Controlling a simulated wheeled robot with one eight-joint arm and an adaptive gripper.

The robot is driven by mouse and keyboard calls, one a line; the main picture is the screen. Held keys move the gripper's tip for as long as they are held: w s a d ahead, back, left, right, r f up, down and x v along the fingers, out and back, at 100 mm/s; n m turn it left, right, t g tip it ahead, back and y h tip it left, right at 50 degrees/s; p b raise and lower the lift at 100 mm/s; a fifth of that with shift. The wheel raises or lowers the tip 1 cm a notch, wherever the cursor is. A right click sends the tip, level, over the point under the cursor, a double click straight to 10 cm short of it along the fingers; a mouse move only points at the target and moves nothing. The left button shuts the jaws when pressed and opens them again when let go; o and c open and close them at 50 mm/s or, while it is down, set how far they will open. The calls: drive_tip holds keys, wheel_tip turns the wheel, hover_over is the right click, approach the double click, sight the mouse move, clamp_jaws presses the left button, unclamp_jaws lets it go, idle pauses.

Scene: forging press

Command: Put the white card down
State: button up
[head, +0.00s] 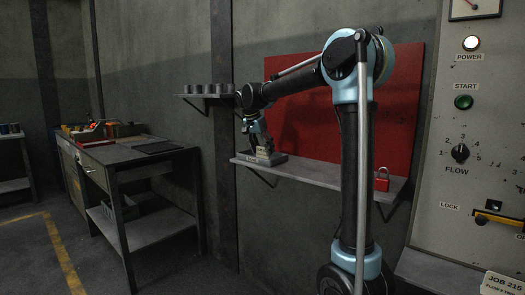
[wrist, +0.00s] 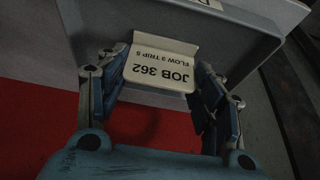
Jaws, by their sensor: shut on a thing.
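The white card (wrist: 160,66) is between the two fingers of my gripper (wrist: 163,75) in the wrist view. It reads "JOB 362, FLOW 3 TRIP 5", upside down in that picture, and one end is bent over. My gripper is shut on it. A grey surface with a raised edge (wrist: 225,38) lies behind the card; I cannot tell whether they touch. In the head view my gripper (head: 261,148) is low over the grey shelf (head: 325,174), at a small grey stand (head: 267,159). The card cannot be made out there.
A red board (head: 300,125) stands behind the shelf, and a red padlock (head: 382,179) is at its right. Another job card (head: 500,284), "JOB 215", is below the control panel (head: 477,120). A workbench (head: 130,150) stands left, with open floor before it.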

drive_tip(key=o, duration=0.9)
drive_tip(key=shift+c, duration=0.2)
drive_tip(key=v, duration=1.2)
